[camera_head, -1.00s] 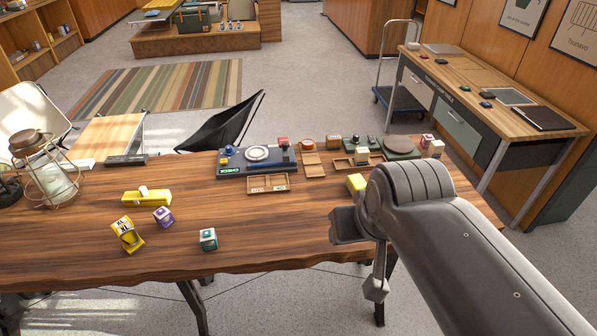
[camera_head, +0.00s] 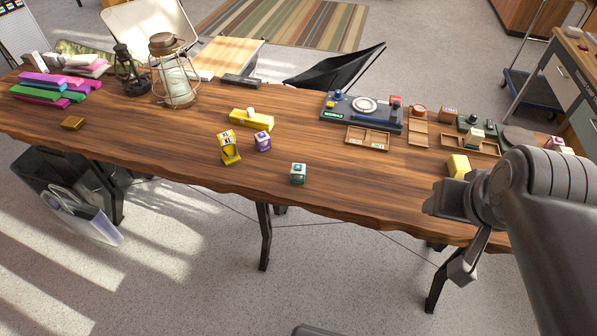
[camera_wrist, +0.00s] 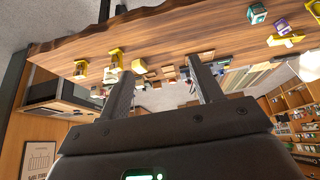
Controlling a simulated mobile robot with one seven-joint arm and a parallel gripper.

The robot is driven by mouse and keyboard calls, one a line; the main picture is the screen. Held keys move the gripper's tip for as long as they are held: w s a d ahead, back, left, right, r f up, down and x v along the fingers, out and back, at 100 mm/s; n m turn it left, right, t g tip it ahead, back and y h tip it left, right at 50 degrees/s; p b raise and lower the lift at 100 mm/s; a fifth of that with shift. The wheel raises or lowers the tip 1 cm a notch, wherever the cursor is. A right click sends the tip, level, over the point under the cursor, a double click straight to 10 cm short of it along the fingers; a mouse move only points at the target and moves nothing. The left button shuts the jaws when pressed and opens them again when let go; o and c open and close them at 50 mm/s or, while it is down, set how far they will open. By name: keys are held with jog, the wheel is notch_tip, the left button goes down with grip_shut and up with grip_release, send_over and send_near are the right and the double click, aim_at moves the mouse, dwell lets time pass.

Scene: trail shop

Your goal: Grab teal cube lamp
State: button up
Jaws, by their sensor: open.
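The teal cube lamp (camera_head: 298,173) is a small cube with teal and white faces. It stands alone near the front edge of the wooden table (camera_head: 340,185) in the head view. It also shows at the upper right of the wrist view (camera_wrist: 257,13), where the picture is turned over. My gripper shows in the wrist view (camera_wrist: 160,85) with its two fingers wide apart and nothing between them. In the head view my arm is at the right, over the table's right end, well to the right of the cube; the fingertips are hidden there.
A purple cube (camera_head: 262,141), a yellow XL stand (camera_head: 229,148) and a yellow block (camera_head: 251,120) are left of the teal cube. A wire lantern (camera_head: 172,72) stands farther left. A wooden tray (camera_head: 367,138) and a blue device are behind right.

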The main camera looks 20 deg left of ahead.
jog(key=shift+o, duration=0.4)
jog(key=n+g, duration=0.1)
send_over(298, 167)
jog(key=s, duration=0.3)
notch_tip(298, 167, down, 19)
jog(key=shift+y, duration=0.3)
jog(key=x, duration=0.5)
jog(key=shift+s+f, duration=0.1)
jog(key=shift+d+x, duration=0.2)
jog(key=shift+x, duration=2.4)
